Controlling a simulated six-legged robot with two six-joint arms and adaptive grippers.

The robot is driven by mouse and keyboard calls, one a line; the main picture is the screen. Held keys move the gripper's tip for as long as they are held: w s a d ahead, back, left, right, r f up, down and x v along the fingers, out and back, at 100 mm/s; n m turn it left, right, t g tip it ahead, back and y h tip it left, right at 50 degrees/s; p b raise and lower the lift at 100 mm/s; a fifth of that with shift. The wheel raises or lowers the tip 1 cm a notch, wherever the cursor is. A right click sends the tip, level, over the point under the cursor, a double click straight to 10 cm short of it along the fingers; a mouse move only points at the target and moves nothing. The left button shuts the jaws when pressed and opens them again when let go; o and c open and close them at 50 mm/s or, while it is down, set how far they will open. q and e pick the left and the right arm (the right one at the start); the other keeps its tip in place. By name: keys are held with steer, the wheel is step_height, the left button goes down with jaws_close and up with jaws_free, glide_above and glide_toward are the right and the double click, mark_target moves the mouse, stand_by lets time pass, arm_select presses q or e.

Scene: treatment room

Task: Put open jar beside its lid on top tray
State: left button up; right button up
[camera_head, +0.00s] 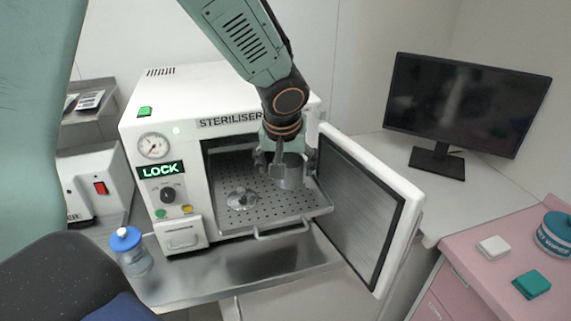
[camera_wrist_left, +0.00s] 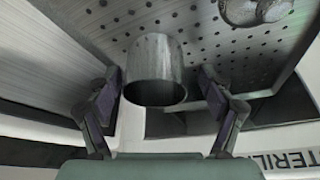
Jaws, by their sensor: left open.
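The open metal jar (camera_head: 291,176) stands on the perforated top tray (camera_head: 262,216) of the steriliser, toward its right side. In the left wrist view the jar (camera_wrist_left: 154,72) sits between the two spread fingers. Its round metal lid (camera_head: 241,200) with a knob lies on the tray to the left of the jar; part of it also shows in the left wrist view (camera_wrist_left: 256,10). My left gripper (camera_head: 285,158) reaches down into the steriliser at the jar; its fingers (camera_wrist_left: 160,96) are open on either side, with gaps visible. My right gripper is not in view.
The steriliser (camera_head: 222,96) has its door (camera_head: 362,205) swung open on the right, close to my arm. A steel shelf (camera_head: 240,270) lies below. A blue-capped bottle (camera_head: 130,250) stands at the left. A monitor (camera_head: 462,105) and pink cabinet (camera_head: 490,270) are on the right.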

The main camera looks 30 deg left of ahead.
arm_select(q)
steer(key=shift+w, duration=0.2)
steer(key=shift+d+r, duration=0.15)
steer(key=shift+r, duration=0.2)
steer(key=p+v, duration=0.1)
steer(key=v, duration=1)
steer(key=shift+s+r, duration=0.1)
steer(key=shift+s, duration=0.15)
steer(key=shift+s+r, duration=0.1)
steer(key=shift+s, duration=0.1)
